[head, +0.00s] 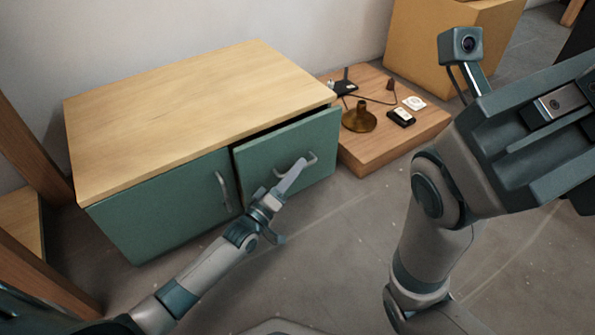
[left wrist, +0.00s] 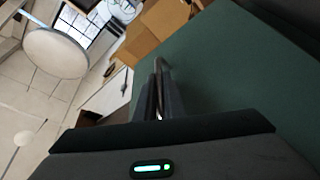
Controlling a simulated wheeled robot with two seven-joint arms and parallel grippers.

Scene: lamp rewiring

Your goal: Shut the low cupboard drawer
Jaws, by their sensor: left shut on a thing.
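The low cupboard (head: 190,115) has a pale wooden top and green fronts. Its right-hand drawer (head: 262,156) stands a little open, with a dark gap above its front and its left edge proud of the neighbouring front. My left gripper (head: 297,172) is at the metal drawer handle (head: 312,158), shut on it. In the left wrist view, the fingers (left wrist: 159,100) close around the handle (left wrist: 158,64) in front of the green drawer front (left wrist: 215,85). My right gripper (head: 560,110) is large at the upper right, away from the cupboard; its fingertips are not clearly seen.
A low wooden platform (head: 375,150) right of the cupboard holds a brass lamp base (head: 359,118), a cord and small parts. A yellow-brown box (head: 440,45) stands behind it. The left cupboard front has its own handle (head: 222,190). Grey floor (head: 330,240) in front is clear.

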